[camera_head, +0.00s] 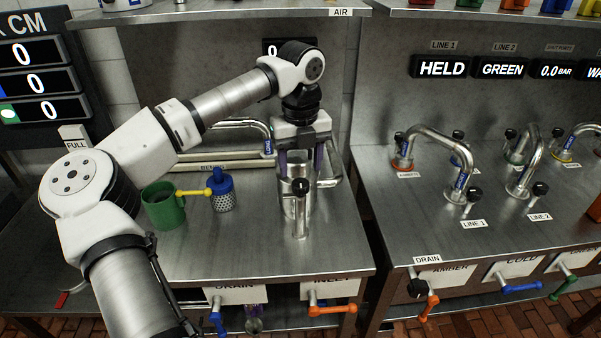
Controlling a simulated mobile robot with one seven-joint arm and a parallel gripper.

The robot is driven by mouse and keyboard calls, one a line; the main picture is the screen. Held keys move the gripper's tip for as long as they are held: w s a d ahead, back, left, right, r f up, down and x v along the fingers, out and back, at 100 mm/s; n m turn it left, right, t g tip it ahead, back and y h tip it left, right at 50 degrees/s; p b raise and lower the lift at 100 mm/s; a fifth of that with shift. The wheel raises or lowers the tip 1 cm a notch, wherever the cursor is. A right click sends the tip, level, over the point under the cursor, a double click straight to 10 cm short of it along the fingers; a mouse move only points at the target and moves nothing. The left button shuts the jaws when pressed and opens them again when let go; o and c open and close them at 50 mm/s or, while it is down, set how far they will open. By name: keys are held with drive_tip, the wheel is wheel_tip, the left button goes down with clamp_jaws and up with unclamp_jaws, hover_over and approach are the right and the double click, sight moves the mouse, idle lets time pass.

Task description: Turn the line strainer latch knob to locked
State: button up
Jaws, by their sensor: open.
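A metal cylinder (287,201) stands on the left steel bench. A black knob (300,187) tops a slim steel post (300,220) in front of it. No label naming the line strainer or its latch can be read here, so I cannot tell for sure which knob is the latch. My gripper (302,166) points down over the cylinder, behind the black knob, with its fingers apart. The knob appears outside the fingers; contact with the cylinder cannot be told. The fingertips are partly hidden.
Curved pipes (333,166) run close behind and right of my gripper. The right bench (385,217) carries bent pipes and black knobs.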

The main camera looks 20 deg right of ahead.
sight(300, 183)
drive_tip(key=shift+f+p, duration=0.5)
drive_tip(key=shift+f, duration=1.85)
drive_tip(key=c, duration=1)
